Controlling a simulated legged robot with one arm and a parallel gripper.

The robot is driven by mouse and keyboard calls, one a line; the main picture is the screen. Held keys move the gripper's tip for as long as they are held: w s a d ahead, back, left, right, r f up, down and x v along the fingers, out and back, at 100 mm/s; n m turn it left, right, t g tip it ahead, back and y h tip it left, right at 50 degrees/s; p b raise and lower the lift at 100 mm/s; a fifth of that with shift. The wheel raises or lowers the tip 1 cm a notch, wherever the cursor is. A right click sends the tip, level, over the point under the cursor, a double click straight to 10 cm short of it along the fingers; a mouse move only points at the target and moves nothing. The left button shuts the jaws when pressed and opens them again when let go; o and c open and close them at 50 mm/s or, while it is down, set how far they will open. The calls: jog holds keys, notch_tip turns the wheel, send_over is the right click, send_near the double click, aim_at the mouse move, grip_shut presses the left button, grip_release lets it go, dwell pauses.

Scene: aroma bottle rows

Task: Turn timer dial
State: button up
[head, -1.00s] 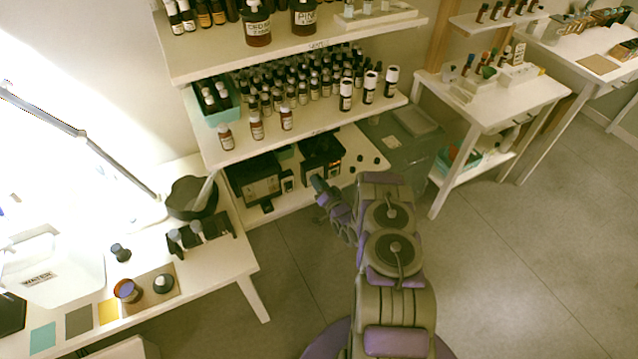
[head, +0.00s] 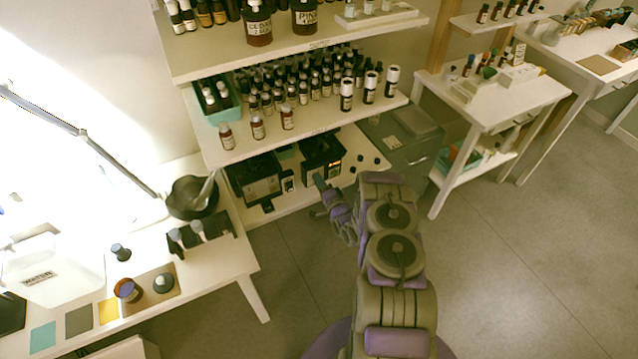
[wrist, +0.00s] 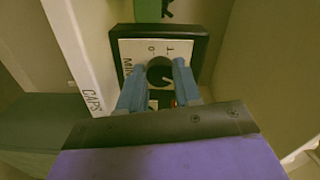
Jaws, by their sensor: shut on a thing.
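The timer dial (wrist: 158,74) is a dark round knob on a pale panel (wrist: 127,49) in a black frame. The panel carries the marks 0 and 1 and the letters MIN. My gripper (wrist: 161,66) has its two blue fingers on either side of the dial and is shut on it. The fingers hide part of the dial's edges and the lower panel. In the head view, my gripper (head: 320,182) is small, at the lower shelf near the black boxes. The dial cannot be made out there.
Two black boxes (head: 257,179) (head: 322,157) stand on the lower shelf, below a shelf crowded with bottles (head: 288,117). A white edge lettered CAPS (wrist: 92,99) runs left of the panel. A grey cabinet (head: 405,150) stands to the right. Open floor (head: 500,260) lies right of my arm.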

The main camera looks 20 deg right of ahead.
jog(key=shift+d, duration=0.15)
jog(key=o, duration=1)
jog(key=shift+d+f, duration=0.1)
jog(key=shift+d, duration=0.05)
jog(key=shift+o, duration=0.2)
jog(key=shift+s, duration=0.2)
jog(key=s+p, duration=0.2)
jog(key=s, duration=1.5)
jog(key=shift+d+p, duration=0.25)
jog(key=shift+p, duration=0.1)
